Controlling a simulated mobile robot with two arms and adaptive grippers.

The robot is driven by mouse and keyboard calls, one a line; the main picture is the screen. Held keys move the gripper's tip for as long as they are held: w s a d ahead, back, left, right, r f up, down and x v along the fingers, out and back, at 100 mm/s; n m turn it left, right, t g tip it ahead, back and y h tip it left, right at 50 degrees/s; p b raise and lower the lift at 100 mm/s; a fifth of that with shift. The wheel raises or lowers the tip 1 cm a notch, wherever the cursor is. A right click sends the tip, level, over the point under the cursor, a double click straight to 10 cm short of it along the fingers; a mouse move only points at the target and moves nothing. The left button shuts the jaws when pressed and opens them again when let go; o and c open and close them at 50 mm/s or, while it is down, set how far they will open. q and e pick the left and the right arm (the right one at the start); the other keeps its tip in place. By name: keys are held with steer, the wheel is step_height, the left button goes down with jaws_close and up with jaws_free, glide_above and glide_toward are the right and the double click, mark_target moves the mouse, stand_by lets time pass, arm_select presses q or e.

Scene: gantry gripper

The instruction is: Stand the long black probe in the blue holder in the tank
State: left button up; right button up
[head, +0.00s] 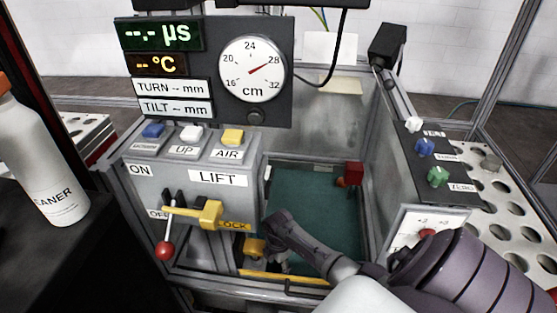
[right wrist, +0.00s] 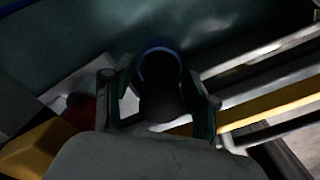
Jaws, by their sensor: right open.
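My right gripper (head: 274,242) reaches down into the front left of the tank (head: 318,205), beside the lift panel. In the right wrist view its two fingers stand apart, open (right wrist: 158,92). Between them is a dark round thing (right wrist: 160,100) with a blue curved rim (right wrist: 158,46) at its far side. I cannot tell whether this is the blue holder, the end of the black probe, or both. The fingers do not visibly close on it. No long black probe shows clearly in the head view; my arm hides part of the tank. My left gripper is not in view.
The lift panel (head: 218,178) with a yellow lever (head: 208,214) and a red-knobbed lever (head: 164,250) stands left of my gripper. A yellow bar (head: 285,277) runs along the tank's front. A red block (head: 353,173) is at the back right. A white bottle (head: 40,160) stands far left.

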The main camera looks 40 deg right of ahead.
step_height(320, 180, up, 12)
steer(key=p, duration=1.1)
steer(key=shift+r, duration=0.2)
steer(key=shift+a+f, duration=0.1)
